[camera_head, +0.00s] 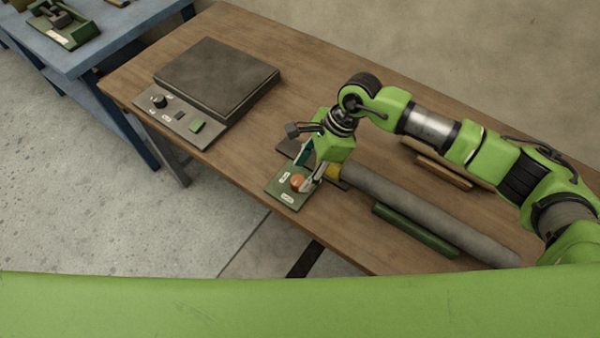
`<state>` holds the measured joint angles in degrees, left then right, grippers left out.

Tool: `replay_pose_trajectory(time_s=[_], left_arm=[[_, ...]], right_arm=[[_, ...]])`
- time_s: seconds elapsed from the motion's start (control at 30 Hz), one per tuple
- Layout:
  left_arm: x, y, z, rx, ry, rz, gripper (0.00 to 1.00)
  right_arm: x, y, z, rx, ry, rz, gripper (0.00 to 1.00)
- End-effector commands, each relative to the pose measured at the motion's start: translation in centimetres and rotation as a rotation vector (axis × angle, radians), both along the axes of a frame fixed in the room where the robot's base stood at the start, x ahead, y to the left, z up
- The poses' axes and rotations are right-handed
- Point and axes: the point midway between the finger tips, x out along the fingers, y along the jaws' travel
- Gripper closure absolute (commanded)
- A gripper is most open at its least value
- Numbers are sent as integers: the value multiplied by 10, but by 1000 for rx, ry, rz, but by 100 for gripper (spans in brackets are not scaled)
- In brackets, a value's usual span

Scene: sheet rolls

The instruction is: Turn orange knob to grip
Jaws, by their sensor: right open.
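The orange knob (297,181) sits on a small green panel (287,197) with white labels, near the front edge of the wooden table. My right gripper (312,184) reaches down over the panel, its fingertips close beside the knob on its right. The gripper is open; whether a finger touches the knob I cannot tell. The wrist hides part of the device behind the panel. A grey sheet roll (430,213) runs from the device toward the lower right. My left gripper is out of view.
A dark flat-topped unit (217,77) with a black knob and green button stands at the table's left. A green bar (416,230) lies in front of the roll, and brown pieces (443,172) lie behind it. A blue table (100,35) stands at the upper left.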

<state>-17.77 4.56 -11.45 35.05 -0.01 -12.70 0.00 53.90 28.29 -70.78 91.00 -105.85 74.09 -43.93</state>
Motion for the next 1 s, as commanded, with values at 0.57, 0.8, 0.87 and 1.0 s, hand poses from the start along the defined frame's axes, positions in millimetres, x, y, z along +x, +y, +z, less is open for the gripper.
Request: replay_pose_trajectory(time_s=[0.57,0.8,0.87,1.0], left_arm=[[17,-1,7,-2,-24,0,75],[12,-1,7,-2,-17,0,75],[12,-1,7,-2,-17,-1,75],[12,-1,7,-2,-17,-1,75]], right_arm=[[-2,12,-30,0,0,0,57],[-2,12,-30,0,0,0,95],[-2,12,-30,0,0,0,95],[-2,12,-29,0,0,-11,95]])
